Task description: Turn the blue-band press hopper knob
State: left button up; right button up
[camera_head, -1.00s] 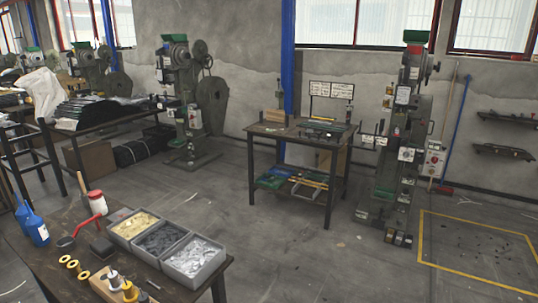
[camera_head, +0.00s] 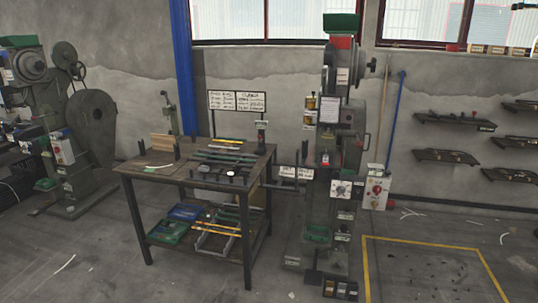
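A tall rivet press (camera_head: 347,130) stands right of centre against the back wall. Its green hopper (camera_head: 341,23) is on top, with a red band (camera_head: 342,42) just below it. A small dark knob (camera_head: 372,65) sticks out on the right side of its head. A second press (camera_head: 48,105) stands at the left edge with a green hopper (camera_head: 20,41); I cannot make out a band colour on it. I see no clearly blue band on either press. Neither of my grippers is in view.
A work table (camera_head: 160,172) with tools stands left of the tall press. A blue pillar (camera_head: 183,70) is behind it. A yellow floor outline (camera_head: 420,241) lies at the lower right. Dark wall shelves (camera_head: 446,156) are on the right. Open floor (camera_head: 105,255) lies in front.

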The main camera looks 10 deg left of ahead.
aim_at(40, 66)
jog(key=i+j+u, duration=0.1)
jog(key=i+u, duration=0.3)
jog(key=i+l+u, duration=0.1)
jog(key=i+u, duration=0.35)
jog(key=i, duration=0.15)
jog(key=i+l+u, duration=0.2)
jog(key=i+u, duration=0.2)
jog(key=i+j+u, duration=0.2)
jog(key=i+u, duration=0.15)
jog(key=i, duration=0.3)
jog(key=i+u, duration=0.35)
jog(key=i, duration=0.3)
jog(key=i+l+u, duration=0.15)
jog(key=i+u, duration=0.2)
jog(key=i, duration=0.25)
jog(key=i+j+u, duration=0.15)
jog(key=i+u, duration=0.15)
jog(key=i, duration=0.9)
jog(key=i+l+u, duration=0.1)
jog(key=i+u, duration=0.15)
jog(key=i, duration=0.95)
jog(key=i+l+z, duration=0.15)
jog(key=i+z, duration=0.25)
jog(key=i, duration=0.15)
jog(key=i+z, duration=0.4)
jog(key=i, duration=0.15)
